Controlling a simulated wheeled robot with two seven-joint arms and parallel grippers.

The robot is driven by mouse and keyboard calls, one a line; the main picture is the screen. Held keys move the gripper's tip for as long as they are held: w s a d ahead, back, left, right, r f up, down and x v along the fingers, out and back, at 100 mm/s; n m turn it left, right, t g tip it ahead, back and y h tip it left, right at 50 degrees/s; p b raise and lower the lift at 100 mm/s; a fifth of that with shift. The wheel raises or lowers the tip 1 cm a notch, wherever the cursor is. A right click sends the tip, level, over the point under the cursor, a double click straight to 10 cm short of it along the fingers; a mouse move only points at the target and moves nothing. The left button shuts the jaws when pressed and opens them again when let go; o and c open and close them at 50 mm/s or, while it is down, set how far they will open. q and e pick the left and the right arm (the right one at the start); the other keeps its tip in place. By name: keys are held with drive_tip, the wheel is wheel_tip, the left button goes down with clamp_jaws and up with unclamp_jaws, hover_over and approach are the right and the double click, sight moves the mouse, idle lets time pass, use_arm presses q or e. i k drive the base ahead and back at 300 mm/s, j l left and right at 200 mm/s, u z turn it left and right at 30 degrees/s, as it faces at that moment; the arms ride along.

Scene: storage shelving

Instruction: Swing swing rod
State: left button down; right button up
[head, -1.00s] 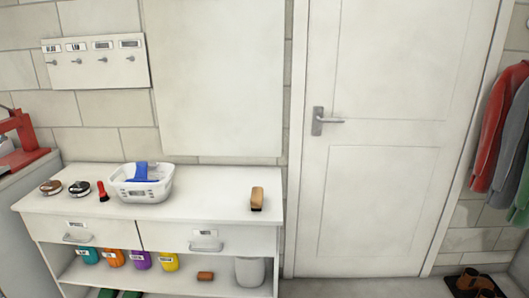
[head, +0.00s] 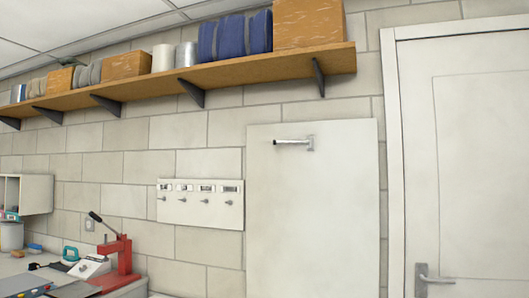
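A short metal rod (head: 291,142) sticks out near the top of a plain white wall panel (head: 312,225) in the head view. Its right end joins a small bracket, and the rod points left, nearly level. It is most likely the swing rod. Neither of my grippers shows in the head view, so their state and distance from the rod cannot be seen.
A wooden shelf (head: 210,75) with boxes and blue rolls runs above the panel. A small hook board (head: 200,203) hangs left of the panel. A red press (head: 118,258) stands on a bench at lower left. A closed white door (head: 465,170) is at right.

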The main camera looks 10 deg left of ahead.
sight(309, 141)
drive_tip(key=u, duration=0.15)
drive_tip(key=i+l, duration=0.55)
drive_tip(key=i, duration=0.15)
drive_tip(key=i+l+u, duration=0.15)
drive_tip(key=i+l, duration=0.35)
drive_tip(key=i, duration=0.2)
